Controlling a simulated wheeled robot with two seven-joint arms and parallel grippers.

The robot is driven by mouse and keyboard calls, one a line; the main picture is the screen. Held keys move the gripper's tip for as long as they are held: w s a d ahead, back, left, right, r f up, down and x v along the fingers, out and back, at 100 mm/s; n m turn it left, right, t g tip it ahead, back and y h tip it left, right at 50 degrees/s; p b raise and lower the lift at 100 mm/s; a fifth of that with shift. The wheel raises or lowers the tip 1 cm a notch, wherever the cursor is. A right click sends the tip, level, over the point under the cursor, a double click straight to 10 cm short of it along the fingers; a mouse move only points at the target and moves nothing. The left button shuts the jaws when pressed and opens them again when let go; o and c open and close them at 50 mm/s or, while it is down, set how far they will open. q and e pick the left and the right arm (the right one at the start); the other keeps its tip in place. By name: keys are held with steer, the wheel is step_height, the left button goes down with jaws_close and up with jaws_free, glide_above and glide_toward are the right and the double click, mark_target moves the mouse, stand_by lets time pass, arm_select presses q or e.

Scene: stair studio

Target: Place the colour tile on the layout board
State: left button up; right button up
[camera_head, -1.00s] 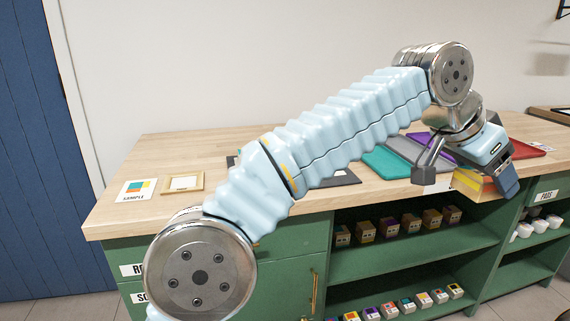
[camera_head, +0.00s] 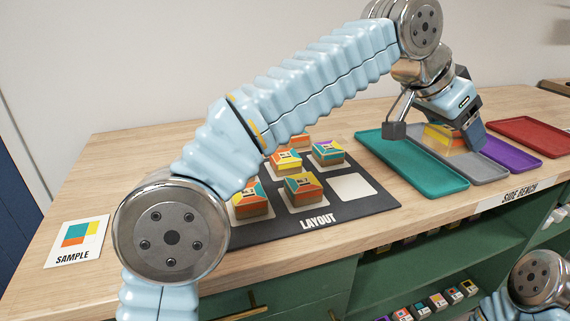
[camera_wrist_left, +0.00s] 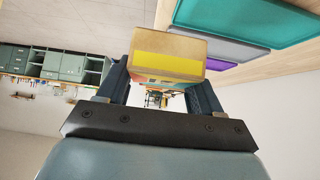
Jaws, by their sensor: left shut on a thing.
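My left gripper (camera_head: 436,134) is shut on a colour tile (camera_head: 441,138), a pale block with a yellow band. In the left wrist view the tile (camera_wrist_left: 168,53) sits between the fingers. In the head view it overlaps the grey tray; its height above the bench is hard to judge. The dark layout board (camera_head: 376,199), marked LAYOUT, lies left of the gripper. Several coloured tiles stand on its white squares, and the front right square (camera_head: 352,187) is bare. My left arm hides the board's left part. My right gripper is not in view.
A teal tray (camera_head: 410,165), the grey tray (camera_head: 487,173), a purple tray (camera_head: 512,155) and a red tray (camera_head: 535,136) lie right of the board. A SAMPLE card (camera_head: 77,241) lies at the left. Shelves with small blocks are under the front edge.

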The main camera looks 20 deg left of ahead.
arm_select(q)
steer(key=w+a+f+b, duration=0.1)
steer(key=a+f, duration=0.2)
steer(key=a, duration=0.1)
steer(key=w+a+f+b, duration=0.1)
steer(key=a+f, duration=0.1)
steer(key=a, duration=0.2)
steer(key=w+a+f+b, duration=0.1)
steer(key=w+a+f, duration=0.1)
steer(key=a+f, duration=0.1)
steer(key=shift+a+f, duration=0.3)
steer(key=shift+a, duration=0.6)
steer(key=f, duration=0.2)
steer(key=a+f+b, duration=0.1)
steer(key=shift+w+a+f, duration=0.1)
steer(key=shift+f, duration=0.55)
steer(key=o, duration=1.2)
steer(key=shift+f, duration=0.1)
